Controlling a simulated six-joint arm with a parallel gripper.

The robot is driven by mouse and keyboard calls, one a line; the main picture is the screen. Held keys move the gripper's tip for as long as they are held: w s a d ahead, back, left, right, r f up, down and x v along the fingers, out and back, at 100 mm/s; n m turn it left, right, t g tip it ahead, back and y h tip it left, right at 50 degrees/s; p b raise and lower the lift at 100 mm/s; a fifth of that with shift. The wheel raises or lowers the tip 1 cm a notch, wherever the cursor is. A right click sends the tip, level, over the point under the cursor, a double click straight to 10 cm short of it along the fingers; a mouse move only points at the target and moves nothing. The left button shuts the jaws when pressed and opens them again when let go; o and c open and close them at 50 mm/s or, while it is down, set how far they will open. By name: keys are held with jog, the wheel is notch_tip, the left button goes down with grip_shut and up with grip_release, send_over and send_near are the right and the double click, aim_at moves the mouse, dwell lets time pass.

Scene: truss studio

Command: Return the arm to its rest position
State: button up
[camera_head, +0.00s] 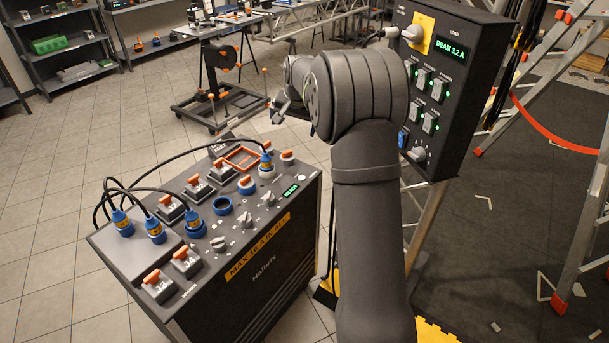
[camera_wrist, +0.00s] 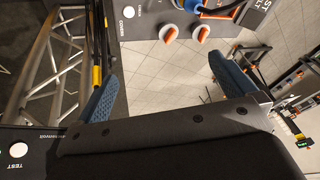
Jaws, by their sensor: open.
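My gripper (camera_wrist: 163,66) shows in the wrist view with its two blue-padded fingers spread wide apart. Nothing is between them but a view of the tiled floor further off. The gripper end there is mostly hidden behind my own arm, left of the elbow and above the far side of the console (camera_head: 250,240).
The console carries blue connectors with black cables (camera_head: 122,222), orange-tipped switches and knobs. An upright control panel (camera_head: 440,85) stands close right of my arm. A ladder (camera_head: 590,170) is at the right. A wheeled stand (camera_head: 220,105) is behind. Tiled floor at left is clear.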

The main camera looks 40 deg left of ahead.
jog(key=s+d+r+m, duration=0.35)
jog(key=d+r, duration=0.45)
jog(key=d, duration=0.3)
notch_tip(320, 180, down, 9)
jog(key=w+a+m, duration=0.1)
jog(key=w+a, duration=0.1)
jog(key=shift+w+a+f+y, duration=0.2)
jog(key=shift+w+a+y, duration=0.1)
jog(key=shift+w+a, duration=0.1)
jog(key=v, duration=1)
jog(key=shift+w, duration=0.15)
